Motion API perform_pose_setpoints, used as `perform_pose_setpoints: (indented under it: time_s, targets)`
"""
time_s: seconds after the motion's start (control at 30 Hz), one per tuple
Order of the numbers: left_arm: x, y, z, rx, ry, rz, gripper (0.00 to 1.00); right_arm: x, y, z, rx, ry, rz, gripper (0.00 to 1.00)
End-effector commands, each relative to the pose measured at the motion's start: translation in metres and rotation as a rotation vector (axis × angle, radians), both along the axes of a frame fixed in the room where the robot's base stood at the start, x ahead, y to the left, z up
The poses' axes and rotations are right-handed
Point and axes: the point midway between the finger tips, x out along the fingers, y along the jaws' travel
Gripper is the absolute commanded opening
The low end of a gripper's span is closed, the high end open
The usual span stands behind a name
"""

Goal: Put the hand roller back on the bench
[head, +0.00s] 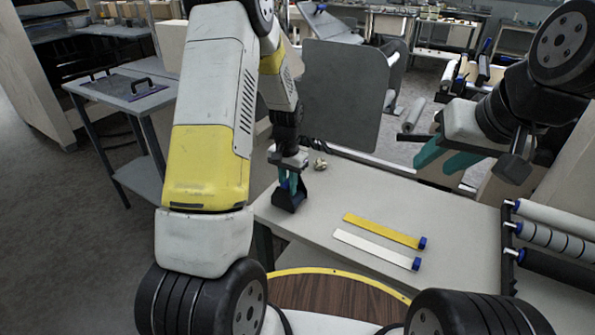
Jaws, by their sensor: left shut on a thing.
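My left gripper (290,184), with teal fingers, is at the left end of the light grey bench (330,190). It is shut on a small dark tool with some blue on it, which looks like the hand roller (289,200). The roller is at the bench's left edge; I cannot tell whether it touches the top. The fingers partly hide it. My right gripper (445,160) is open and empty, with its teal fingers spread apart above the bench's far right side.
A yellow strip (383,230) and a white strip (375,248), both with blue ends, lie on the bench. A small metallic item (319,163) lies near the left gripper. A rack of rollers (550,235) stands at the right. A grey panel (342,95) rises behind.

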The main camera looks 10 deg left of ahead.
Motion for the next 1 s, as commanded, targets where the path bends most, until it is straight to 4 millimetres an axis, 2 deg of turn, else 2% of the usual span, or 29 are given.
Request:
perform_pose_setpoints:
  time_s: [0.6, 0.63, 0.73, 1.0]
  targets:
    - [-0.001, 0.000, -0.013, 0.000, 0.002, 0.000, 0.00, 0.000, 0.000, 0.000, 0.000, 0.000, 0.000, 0.39]
    - [-0.002, 0.000, -0.014, 0.000, 0.004, 0.000, 0.21, 0.000, 0.000, 0.000, 0.000, 0.000, 0.000, 0.39]
    - [-0.002, 0.000, -0.014, 0.000, 0.004, 0.000, 0.41, 0.000, 0.000, 0.000, 0.000, 0.000, 0.000, 0.39]
    - [-0.001, 0.000, -0.013, 0.000, 0.003, 0.000, 0.42, 0.000, 0.000, 0.000, 0.000, 0.000, 0.000, 0.39]
